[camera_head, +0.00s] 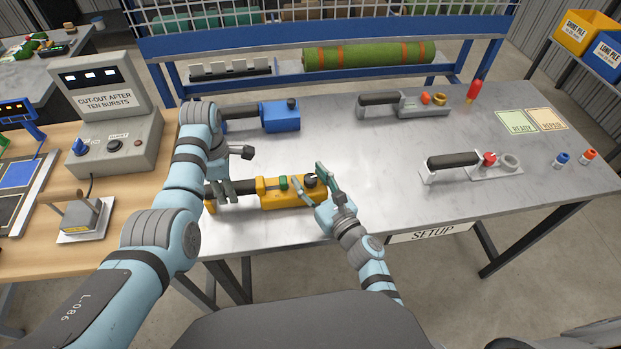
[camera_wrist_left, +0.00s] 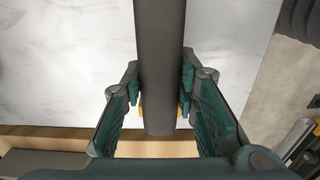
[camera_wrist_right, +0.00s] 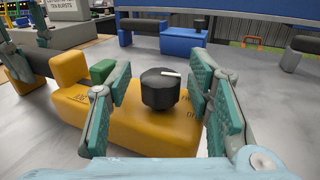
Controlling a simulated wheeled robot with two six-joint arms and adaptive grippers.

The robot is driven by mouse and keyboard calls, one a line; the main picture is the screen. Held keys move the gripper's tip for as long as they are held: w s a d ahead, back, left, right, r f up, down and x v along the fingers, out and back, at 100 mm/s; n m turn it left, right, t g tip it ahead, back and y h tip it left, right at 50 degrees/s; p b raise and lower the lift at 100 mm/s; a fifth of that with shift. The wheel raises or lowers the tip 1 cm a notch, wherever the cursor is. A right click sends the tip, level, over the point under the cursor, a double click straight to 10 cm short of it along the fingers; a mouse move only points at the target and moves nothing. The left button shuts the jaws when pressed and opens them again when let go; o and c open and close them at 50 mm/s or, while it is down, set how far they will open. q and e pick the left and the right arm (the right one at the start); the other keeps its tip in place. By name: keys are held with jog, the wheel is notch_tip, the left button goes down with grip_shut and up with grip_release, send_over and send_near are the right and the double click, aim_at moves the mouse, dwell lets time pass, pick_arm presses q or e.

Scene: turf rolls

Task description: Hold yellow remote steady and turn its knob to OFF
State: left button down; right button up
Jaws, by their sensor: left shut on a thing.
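The yellow remote (camera_head: 270,196) lies at the table's front edge, with a dark grey handle on its left. My left gripper (camera_head: 224,188) is shut on that handle; in the left wrist view its fingers press both sides of the handle (camera_wrist_left: 160,60). My right gripper (camera_wrist_right: 160,108) is open, its fingers on either side of the black knob (camera_wrist_right: 160,90), with gaps showing. The knob's white pointer line points right in the right wrist view. Small lettering on the yellow body (camera_wrist_right: 135,128) is partly hidden by knob and fingers. A green button (camera_wrist_right: 102,71) sits left of the knob.
A blue remote (camera_head: 281,116) lies behind the yellow one. Two grey remotes (camera_head: 410,103) (camera_head: 487,171) lie to the right. A cut-out box (camera_head: 113,125) stands at left. READY and REPAIR cards (camera_head: 517,122) lie at far right. The table's middle is clear.

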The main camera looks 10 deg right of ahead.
jog(key=shift+s, duration=0.1)
jog(key=v, duration=1.2)
